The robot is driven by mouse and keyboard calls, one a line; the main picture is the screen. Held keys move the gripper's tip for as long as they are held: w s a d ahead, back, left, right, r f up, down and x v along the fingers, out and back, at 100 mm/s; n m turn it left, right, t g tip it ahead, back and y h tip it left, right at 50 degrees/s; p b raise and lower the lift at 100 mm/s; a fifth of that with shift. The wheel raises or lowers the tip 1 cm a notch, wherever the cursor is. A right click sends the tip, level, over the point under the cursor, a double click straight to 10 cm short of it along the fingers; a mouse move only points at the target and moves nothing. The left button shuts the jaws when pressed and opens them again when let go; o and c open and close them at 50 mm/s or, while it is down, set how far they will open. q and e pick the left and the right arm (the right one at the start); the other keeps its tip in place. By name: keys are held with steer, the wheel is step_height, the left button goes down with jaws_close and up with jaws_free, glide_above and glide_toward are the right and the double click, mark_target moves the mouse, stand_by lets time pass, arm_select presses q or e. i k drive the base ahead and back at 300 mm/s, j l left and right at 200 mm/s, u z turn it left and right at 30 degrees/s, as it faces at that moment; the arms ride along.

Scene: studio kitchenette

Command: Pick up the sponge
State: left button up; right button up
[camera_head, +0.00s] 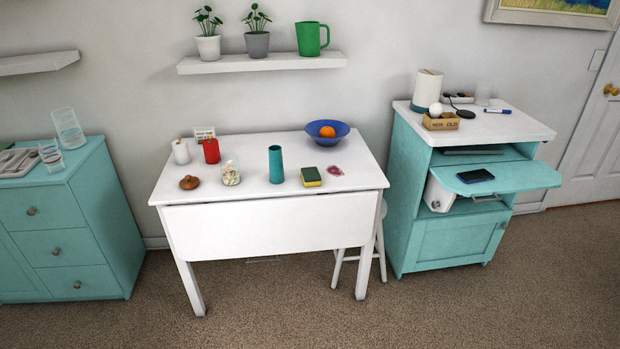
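A small sponge (311,177), yellow with a dark green top, lies flat on the white table (250,205) near its front edge, right of the middle. A teal cylinder (276,164) stands to its left and a small pink item (335,171) lies just to its right, apart from it. Neither of my grippers shows in the head view.
A blue bowl (341,131) with an orange stands behind the sponge. A glass jar (230,173), a brown lid (189,183) and red and white containers stand on the table's left. A stool (378,250) is partly under the table. Carpet in front is clear.

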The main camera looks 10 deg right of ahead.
mark_target(311, 176)
steer(key=i+u, duration=0.25)
steer(key=i, duration=0.3)
steer(key=i+l+u, duration=0.2)
steer(key=i, duration=0.4)
